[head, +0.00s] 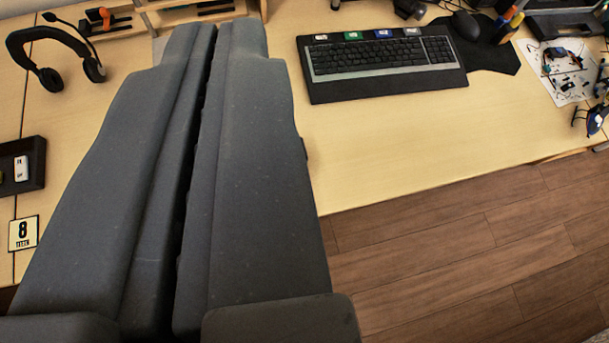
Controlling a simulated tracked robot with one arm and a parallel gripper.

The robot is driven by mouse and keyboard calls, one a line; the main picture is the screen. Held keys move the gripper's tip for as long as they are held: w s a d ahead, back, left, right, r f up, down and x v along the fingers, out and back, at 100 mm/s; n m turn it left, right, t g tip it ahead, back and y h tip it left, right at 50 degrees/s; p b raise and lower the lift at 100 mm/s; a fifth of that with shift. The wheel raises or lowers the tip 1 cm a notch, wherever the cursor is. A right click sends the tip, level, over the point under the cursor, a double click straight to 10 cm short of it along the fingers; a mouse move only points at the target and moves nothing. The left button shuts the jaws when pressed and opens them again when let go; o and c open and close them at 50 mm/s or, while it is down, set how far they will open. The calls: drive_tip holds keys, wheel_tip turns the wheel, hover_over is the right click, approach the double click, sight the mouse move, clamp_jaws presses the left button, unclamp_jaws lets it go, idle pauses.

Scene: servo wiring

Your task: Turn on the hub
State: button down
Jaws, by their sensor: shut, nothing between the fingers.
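My gripper (212,28) fills the left and middle of the head view. Its two long dark grey fingers lie side by side, shut, with only a thin dark gap and nothing held between them. The fingers reach over the wooden desk toward its back edge. I cannot make out a hub in this view. The fingers hide a wide strip of the desk.
On the desk (400,140) are a headset (50,78), a black tray (35,150), a number 8 card (23,233), a keyboard (380,55), a mouse (465,25) and small parts on paper (565,75). Wooden floor (450,260) shows at lower right.

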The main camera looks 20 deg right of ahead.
drive_tip(key=w+d+f+g+b, duration=0.1)
drive_tip(key=w+f, duration=0.3)
drive_tip(key=f, duration=0.7)
drive_tip(key=w+d+f+g+b, duration=0.1)
drive_tip(key=w+d+f+g, duration=0.2)
drive_tip(key=f, duration=0.9)
drive_tip(key=w+d+f+n+g+b, duration=0.1)
drive_tip(key=w+f, duration=0.4)
drive_tip(key=f, duration=0.6)
drive_tip(key=shift+d+f+g+y+b, duration=0.2)
drive_tip(key=shift+d+g+y+b, duration=0.25)
drive_tip(key=shift+d, duration=0.3)
drive_tip(key=b+x, duration=0.2)
drive_tip(key=x, duration=0.7)
drive_tip(key=shift+w+f, duration=0.15)
wheel_tip(320, 180, down, 4)
drive_tip(key=shift+f+b, duration=0.2)
drive_tip(key=shift+b, duration=0.7)
